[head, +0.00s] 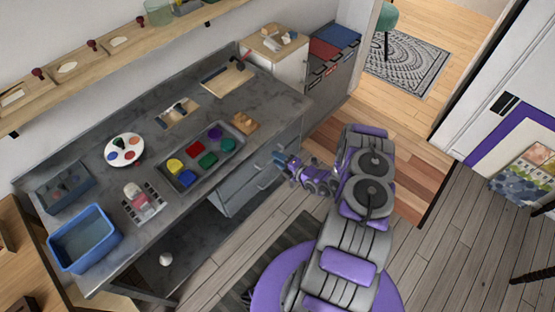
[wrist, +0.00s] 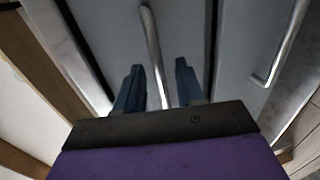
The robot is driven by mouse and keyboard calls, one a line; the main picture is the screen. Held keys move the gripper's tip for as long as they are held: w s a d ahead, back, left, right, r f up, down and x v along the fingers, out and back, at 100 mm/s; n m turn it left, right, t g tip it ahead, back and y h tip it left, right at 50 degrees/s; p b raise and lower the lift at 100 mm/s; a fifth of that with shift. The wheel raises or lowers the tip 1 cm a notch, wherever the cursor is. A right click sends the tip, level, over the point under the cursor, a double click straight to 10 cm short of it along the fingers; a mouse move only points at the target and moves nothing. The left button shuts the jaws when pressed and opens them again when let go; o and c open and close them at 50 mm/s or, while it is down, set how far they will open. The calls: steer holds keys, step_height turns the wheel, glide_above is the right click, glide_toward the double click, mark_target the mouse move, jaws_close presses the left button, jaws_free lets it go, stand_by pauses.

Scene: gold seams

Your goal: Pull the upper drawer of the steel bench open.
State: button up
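The steel bench (head: 95,128) runs diagonally across the left half of the head view. Its drawer fronts (head: 240,184) are under the right end of the worktop and look shut. My gripper (head: 280,157) is at the drawer fronts, just under the worktop edge. In the wrist view its two dark blue fingers are spread apart, with a steel bar handle (wrist: 152,50) running between them. This looks like the upper drawer's handle. There is a gap on both sides of the bar, so it is not clamped. A second handle (wrist: 281,42) is on the neighbouring front at right.
On the bench are a blue bin (head: 84,240), a tray of coloured pieces (head: 200,157) and a round palette (head: 124,149). A cabinet (head: 277,55) stands at the bench's far end. Grey plank floor (head: 425,245) lies open to the right of my body.

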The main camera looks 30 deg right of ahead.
steer(key=shift+w+d+f, duration=0.15)
steer(key=shift+w, duration=0.35)
steer(key=shift+a, duration=0.2)
steer(key=c, duration=0.6)
jaws_close()
steer(key=shift+s, duration=0.1)
